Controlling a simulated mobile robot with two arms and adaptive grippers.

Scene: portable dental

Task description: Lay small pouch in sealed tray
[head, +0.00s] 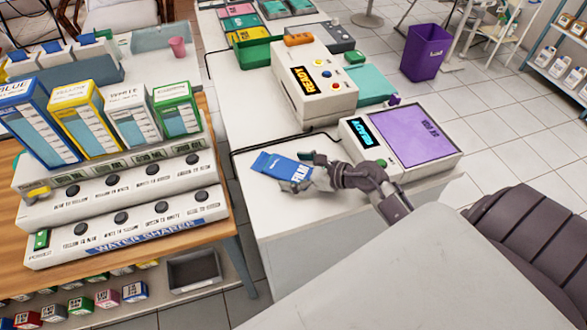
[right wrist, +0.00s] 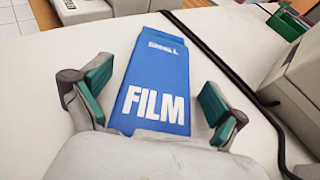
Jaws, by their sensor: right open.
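The small pouch is a blue packet marked FILM (head: 277,166). It lies flat near the left edge of the white table (head: 290,218). My right gripper (head: 312,172) is over its right end in the head view. In the right wrist view, the open gripper (right wrist: 155,92) has one green-padded finger on each side of the pouch (right wrist: 156,68), which reads SMALL at its far end. Gaps show between fingers and pouch. Several coloured trays, including a pink one (head: 238,10), sit at the table's far end; I cannot tell which is the sealed tray. My left gripper is not in view.
A machine with a purple top (head: 415,133) and a READY display stands right of the pouch. A cream READY machine (head: 318,82) stands behind, with a black cable along the table. A wooden table (head: 216,160) with a water sharer is left. A purple bin (head: 427,52) stands on the floor.

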